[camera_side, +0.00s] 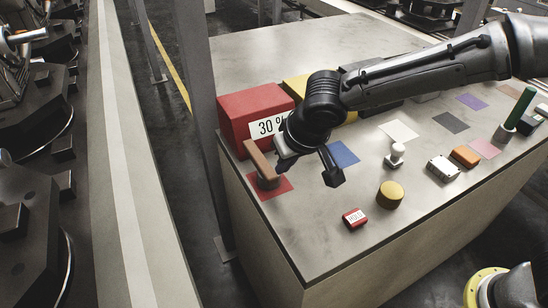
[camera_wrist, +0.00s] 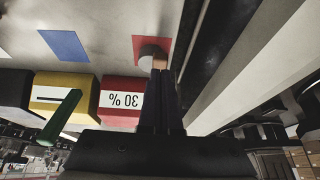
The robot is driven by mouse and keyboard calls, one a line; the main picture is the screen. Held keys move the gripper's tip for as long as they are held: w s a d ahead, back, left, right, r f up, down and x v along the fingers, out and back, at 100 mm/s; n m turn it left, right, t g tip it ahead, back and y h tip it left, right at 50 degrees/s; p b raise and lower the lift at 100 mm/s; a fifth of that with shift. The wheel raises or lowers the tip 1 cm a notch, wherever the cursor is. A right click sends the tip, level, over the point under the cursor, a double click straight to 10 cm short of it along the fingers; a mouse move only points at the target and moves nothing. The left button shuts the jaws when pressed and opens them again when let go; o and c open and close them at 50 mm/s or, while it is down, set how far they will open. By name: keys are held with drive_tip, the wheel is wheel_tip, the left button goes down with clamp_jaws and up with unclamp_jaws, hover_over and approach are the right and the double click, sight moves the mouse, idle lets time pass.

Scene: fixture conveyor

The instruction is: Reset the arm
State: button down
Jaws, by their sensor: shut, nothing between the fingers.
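My gripper (camera_side: 331,176) hangs at the end of my arm in front of the red box, its narrow dark fingers pointing down over the table. The wrist view shows its two fingers (camera_wrist: 160,76) together, shut and empty. A brown stick (camera_side: 261,160) stands tilted in a round holder on the red square (camera_side: 284,185), to the left of my fingers in the side view. In the wrist view the fingers overlap most of the stick (camera_wrist: 160,62); the red square (camera_wrist: 155,20) shows beyond. I cannot tell the gap between fingers and stick.
A red box (camera_side: 240,107) marked 30 % and a yellow box (camera_side: 298,84) stand behind.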

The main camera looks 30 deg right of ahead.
drive_tip(key=s+r, duration=0.1)
drive_tip(key=s, duration=0.4)
drive_tip(key=w+d+r+m+t, duration=0.1)
drive_tip(key=w+d+r+m, duration=0.2)
drive_tip(key=d+r, duration=0.5)
drive_tip(key=s+d+r+m+t, duration=0.1)
drive_tip(key=s+d+r, duration=0.25)
drive_tip(key=d, duration=0.35)
drive_tip(key=s+d+r+m, duration=0.15)
drive_tip(key=s+d, duration=0.25)
drive_tip(key=d, duration=0.4)
drive_tip(key=s+d+f+n, duration=0.1)
drive_tip(key=s+f+n, duration=0.1)
drive_tip(key=s, duration=0.5)
drive_tip(key=s+d+f+n+g, duration=0.1)
drive_tip(key=s+d+f+n, duration=0.1)
drive_tip(key=s, duration=0.6)
wheel_tip(320, 180, down, 2)
drive_tip(key=shift+s+d+f+n, duration=0.15)
drive_tip(key=shift+s+n, duration=0.15)
drive_tip(key=shift+n, duration=0.45)
